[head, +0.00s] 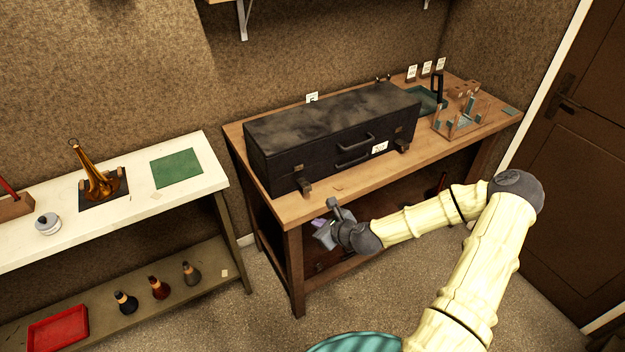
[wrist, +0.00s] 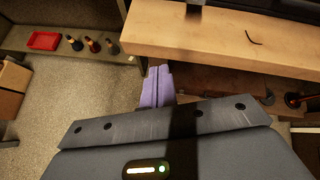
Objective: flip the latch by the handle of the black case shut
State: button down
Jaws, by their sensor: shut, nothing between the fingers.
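The black case (head: 290,147) stands closed on the wooden bench (head: 375,172), its long front facing me. A handle (head: 353,143) and a second bar (head: 352,161) are on its front. A dark latch (head: 304,186) juts out low at the front's left end, and another latch (head: 402,146) sits toward the right end. Both appear to hang down, away from the small fittings above them. My gripper (head: 319,228) is in front of the bench edge, below and apart from the left latch. Its lavender fingers (wrist: 157,87) are shut together and empty.
The bench edge (wrist: 215,45) lies just beyond my fingers. A thin curved dark piece (wrist: 254,38) lies on the bench top. A wooden rack (head: 461,126) stands right of the case. A white table (head: 140,206) with a brass horn (head: 97,180) is at left.

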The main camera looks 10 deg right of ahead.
aim_at(312, 206)
notch_tip(312, 206, up, 5)
jog(key=w+d+m+t+h+p, duration=0.1)
jog(key=w+d+m+p, duration=0.1)
jog(key=d+m, duration=0.1)
jog(key=shift+m+t, duration=0.4)
jog(key=shift+m, duration=0.2)
jog(key=shift+w+a, duration=0.1)
jog(key=p+x, duration=0.3)
jog(key=x, duration=0.6)
jog(key=shift+w+a+f, duration=0.1)
jog(key=shift+w+f, duration=0.15)
jog(key=shift+w, duration=0.05)
